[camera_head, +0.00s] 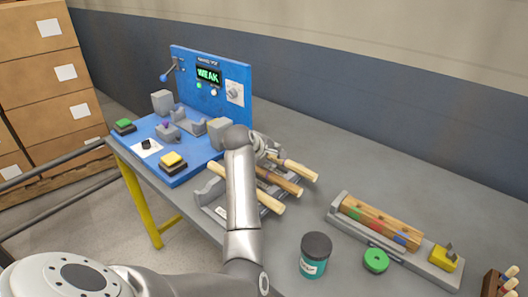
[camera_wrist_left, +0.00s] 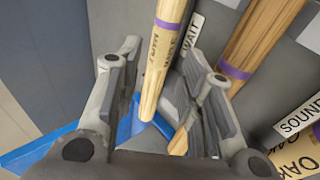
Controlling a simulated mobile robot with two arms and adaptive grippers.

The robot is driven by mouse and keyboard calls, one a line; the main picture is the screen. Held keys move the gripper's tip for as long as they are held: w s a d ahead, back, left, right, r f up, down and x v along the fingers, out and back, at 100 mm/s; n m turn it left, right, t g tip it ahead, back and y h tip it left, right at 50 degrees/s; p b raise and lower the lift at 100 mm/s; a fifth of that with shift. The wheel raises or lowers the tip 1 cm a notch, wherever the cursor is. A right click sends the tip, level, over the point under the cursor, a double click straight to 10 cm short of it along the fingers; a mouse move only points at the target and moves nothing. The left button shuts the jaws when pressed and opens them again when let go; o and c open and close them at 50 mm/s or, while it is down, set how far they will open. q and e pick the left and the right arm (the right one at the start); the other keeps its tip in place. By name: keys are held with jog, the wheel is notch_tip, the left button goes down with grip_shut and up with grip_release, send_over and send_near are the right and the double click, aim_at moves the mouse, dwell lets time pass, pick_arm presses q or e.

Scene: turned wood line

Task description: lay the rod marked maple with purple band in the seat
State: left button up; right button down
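My left gripper (camera_wrist_left: 165,95) is open around a light wooden rod (camera_wrist_left: 160,60) with a purple band. Gaps show on both sides. The rod has small writing, too blurred to read surely. A second purple-banded rod (camera_wrist_left: 240,62) lies to its right. In the head view my left gripper (camera_head: 268,150) is at the far end of the rod rack, partly hidden by my arm. Light rods (camera_head: 296,168) and a darker one (camera_head: 280,181) lie there. A blue test stand (camera_head: 198,165) reads WEAK. Its grey cradle (camera_head: 187,122), apparently the seat, looks empty. My right gripper is out of view.
A green button (camera_head: 125,125) and a yellow button (camera_head: 173,160) sit on the stand's front. A teal jar (camera_head: 314,262), a green disc (camera_head: 376,260) and a grey tray (camera_head: 408,259) with a wooden block stand right of the rack. The back-right tabletop is clear.

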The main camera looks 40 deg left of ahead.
pick_arm(q)
jog(key=v, duration=0.6)
jog(key=shift+s+r, duration=0.15)
dwell(0.3)
